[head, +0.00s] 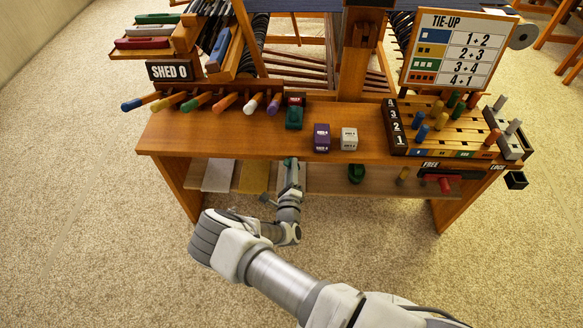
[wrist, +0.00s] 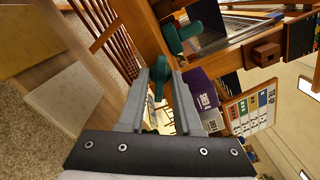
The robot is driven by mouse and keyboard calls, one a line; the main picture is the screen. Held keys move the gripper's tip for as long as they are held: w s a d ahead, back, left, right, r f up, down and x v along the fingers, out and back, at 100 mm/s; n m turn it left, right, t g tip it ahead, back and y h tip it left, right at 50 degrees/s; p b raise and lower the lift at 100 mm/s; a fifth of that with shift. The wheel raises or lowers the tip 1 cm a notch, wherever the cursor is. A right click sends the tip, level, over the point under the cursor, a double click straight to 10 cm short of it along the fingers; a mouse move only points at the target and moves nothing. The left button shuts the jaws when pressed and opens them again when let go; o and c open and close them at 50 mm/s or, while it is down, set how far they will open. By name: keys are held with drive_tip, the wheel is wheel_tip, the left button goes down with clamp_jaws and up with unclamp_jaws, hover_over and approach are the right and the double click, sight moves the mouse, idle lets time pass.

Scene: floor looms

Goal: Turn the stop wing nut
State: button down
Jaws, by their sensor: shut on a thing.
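A teal-green wing nut (wrist: 159,76) stands between my fingertips in the wrist view. In the head view only a small green bit of it (head: 287,162) shows below the front edge of the wooden top. My gripper (wrist: 158,88) is shut on it, one finger on each side. In the head view my gripper (head: 291,170) reaches up from below, under the front board. The nut's shaft and thread are hidden.
The wooden top (head: 240,138) carries a green block (head: 294,118), a purple block (head: 321,137) and a white block (head: 349,138). Another green knob (head: 356,174) and a red handle (head: 444,184) sit lower right. Carpet in front is clear.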

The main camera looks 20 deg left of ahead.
drive_tip(key=c, duration=0.9)
unclamp_jaws()
drive_tip(key=shift+s, duration=0.1)
drive_tip(key=p+v, duration=0.1)
drive_tip(key=v, duration=1.6)
drive_tip(key=shift+s+d+p, duration=0.15)
drive_tip(key=shift+p, duration=0.25)
